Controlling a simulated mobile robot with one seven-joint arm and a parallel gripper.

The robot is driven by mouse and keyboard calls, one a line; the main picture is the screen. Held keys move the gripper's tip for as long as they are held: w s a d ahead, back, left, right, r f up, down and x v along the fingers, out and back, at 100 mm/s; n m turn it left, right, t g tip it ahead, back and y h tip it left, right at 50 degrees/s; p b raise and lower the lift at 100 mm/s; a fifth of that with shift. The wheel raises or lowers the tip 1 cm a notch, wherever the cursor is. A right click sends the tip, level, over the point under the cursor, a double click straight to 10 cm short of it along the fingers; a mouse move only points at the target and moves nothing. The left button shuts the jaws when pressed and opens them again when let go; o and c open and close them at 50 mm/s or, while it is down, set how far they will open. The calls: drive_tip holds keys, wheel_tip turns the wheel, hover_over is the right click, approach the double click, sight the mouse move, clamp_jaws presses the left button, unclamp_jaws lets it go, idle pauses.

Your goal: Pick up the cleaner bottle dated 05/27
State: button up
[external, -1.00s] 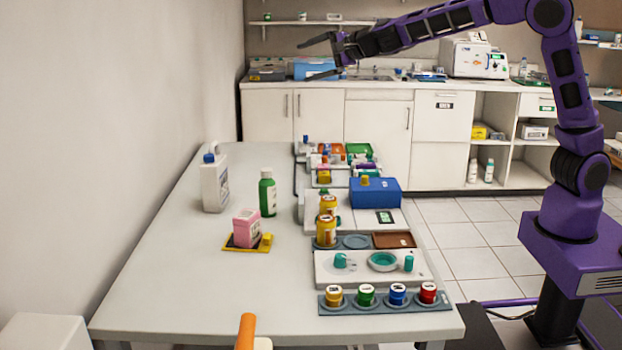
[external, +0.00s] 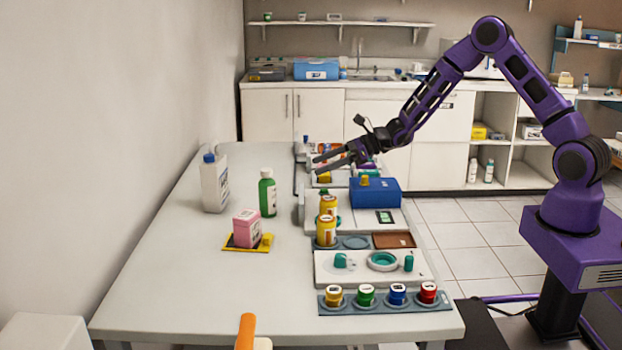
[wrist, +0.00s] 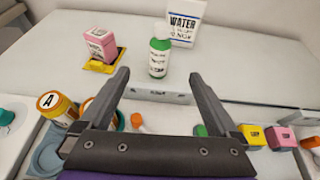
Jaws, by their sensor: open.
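A green bottle with a white cap and white label (external: 267,195) stands upright on the table. It also shows in the wrist view (wrist: 158,56), ahead of and between my fingers. A larger white bottle with a blue cap (external: 214,186) stands behind it to the left; its label reads "WATER" in the wrist view (wrist: 184,22). No date is legible on either, so I cannot tell which is dated 05/27. My gripper (external: 317,163) is open and empty, above the table's far right part, apart from both bottles. It also shows in the wrist view (wrist: 160,76).
A pink box (external: 246,228) sits on a yellow tray (external: 231,247) near the green bottle. Yellow jars (external: 327,232), a blue box (external: 375,193) and a rack of coloured jars (external: 383,307) line the right side. The table's front left (external: 180,290) is clear.

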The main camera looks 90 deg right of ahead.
sight(267, 186)
drive_tip(key=x, duration=1.7)
drive_tip(key=shift+f+p, duration=0.1)
drive_tip(key=shift+p, duration=0.3)
drive_tip(key=shift+c, duration=0.2)
clamp_jaws()
